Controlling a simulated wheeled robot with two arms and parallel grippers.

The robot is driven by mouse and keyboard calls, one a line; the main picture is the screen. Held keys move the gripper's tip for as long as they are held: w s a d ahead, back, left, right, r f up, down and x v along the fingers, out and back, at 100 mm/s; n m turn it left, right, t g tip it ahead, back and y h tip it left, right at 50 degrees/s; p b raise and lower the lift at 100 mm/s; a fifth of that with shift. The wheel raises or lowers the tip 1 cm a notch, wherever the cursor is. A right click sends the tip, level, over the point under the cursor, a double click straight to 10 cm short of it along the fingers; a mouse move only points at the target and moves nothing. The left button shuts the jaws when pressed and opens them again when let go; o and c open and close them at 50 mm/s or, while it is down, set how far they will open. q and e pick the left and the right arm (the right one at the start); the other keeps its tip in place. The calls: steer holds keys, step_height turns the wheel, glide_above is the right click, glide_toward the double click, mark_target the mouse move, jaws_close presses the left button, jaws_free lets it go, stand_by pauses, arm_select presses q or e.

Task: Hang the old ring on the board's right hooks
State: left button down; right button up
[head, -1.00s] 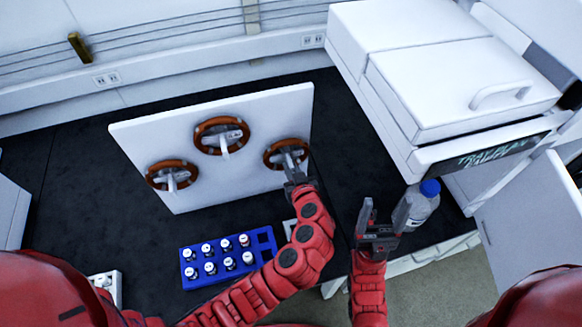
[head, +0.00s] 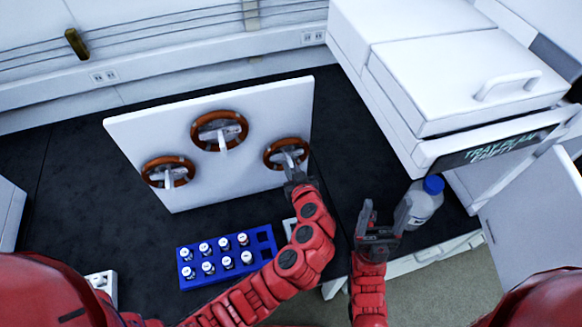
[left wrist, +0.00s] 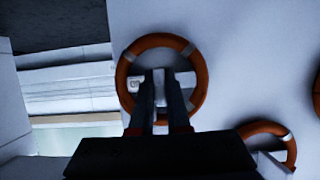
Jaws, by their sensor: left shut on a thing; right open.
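A white board (head: 245,166) stands tilted on the black bench and carries three orange-brown rings with grey bands around white hooks. The ring at the right hooks (head: 267,158) lies close against the board, around the hooks. My left gripper (head: 294,170) reaches up to this ring's lower side and is shut on it. In the left wrist view the ring (left wrist: 203,88) encircles the white hook piece (left wrist: 185,79), and my fingers cover its lower rim. Whether the ring rests on the hooks is unclear. My right gripper (head: 381,219) is open and empty, right of the board.
The other rings are at the top middle (head: 197,132) and left (head: 147,172) of the board. A blue rack (head: 205,278) with several white-capped vials stands in front. A blue-capped bottle (head: 424,208) is beside my right gripper. A large white machine (head: 450,85) stands on the right.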

arm_select(q)
steer(key=c, duration=0.8)
jaws_free()
steer(key=shift+s+d+f+b, duration=0.1)
steer(key=shift+s+d+b, duration=0.1)
steer(key=shift+s+b, duration=0.3)
steer(key=s+d+b, duration=0.2)
steer(key=s+b, duration=0.4)
steer(key=s, duration=0.2)
steer(key=shift+s+d, duration=0.3)
steer(key=shift+d, duration=0.05)
